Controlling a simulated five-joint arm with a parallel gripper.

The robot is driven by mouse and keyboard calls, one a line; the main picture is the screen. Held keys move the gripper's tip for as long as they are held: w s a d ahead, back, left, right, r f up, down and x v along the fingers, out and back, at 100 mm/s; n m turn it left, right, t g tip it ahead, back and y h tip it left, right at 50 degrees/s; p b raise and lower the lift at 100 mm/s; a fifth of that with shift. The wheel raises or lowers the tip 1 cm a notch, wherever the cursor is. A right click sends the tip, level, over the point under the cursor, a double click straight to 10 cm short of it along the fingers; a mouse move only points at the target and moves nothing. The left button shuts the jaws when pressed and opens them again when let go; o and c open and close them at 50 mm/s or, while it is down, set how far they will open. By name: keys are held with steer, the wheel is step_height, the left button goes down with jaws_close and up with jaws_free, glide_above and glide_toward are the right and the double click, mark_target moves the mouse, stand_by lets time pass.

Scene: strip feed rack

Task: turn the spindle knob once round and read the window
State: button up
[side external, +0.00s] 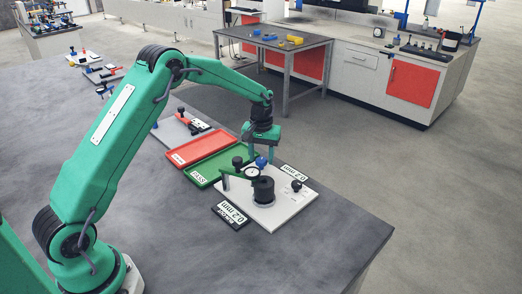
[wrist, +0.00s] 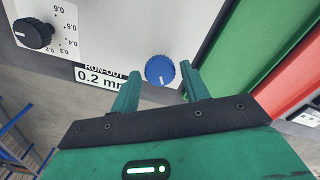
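The blue knob (wrist: 160,71) has a white pointer line and appears between the fingertips in the wrist view. In the side view the blue knob (side external: 261,162) is just below my gripper (side external: 261,153). My gripper (wrist: 161,78) is open, with a gap on both sides of the knob and nothing held. A black spindle cylinder (side external: 263,189) and a round dial (side external: 253,173) stand on the pale plate (side external: 290,205). The dial's reading is too small to make out. I cannot pick out a separate reading window.
A black knob (wrist: 33,33) sits beside a scale reading 0.2 to 0.6. A run-out label (wrist: 98,75) reads 0.2 mm. Green (side external: 222,165) and red (side external: 200,148) trays lie left of the plate. The bench front (side external: 180,240) is clear.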

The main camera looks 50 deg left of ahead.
mark_target(261, 160)
steer(key=shift+o, duration=0.4)
step_height(261, 160, up, 8)
steer(key=shift+f, duration=0.25)
steer(key=shift+r, duration=0.1)
stand_by(0.5)
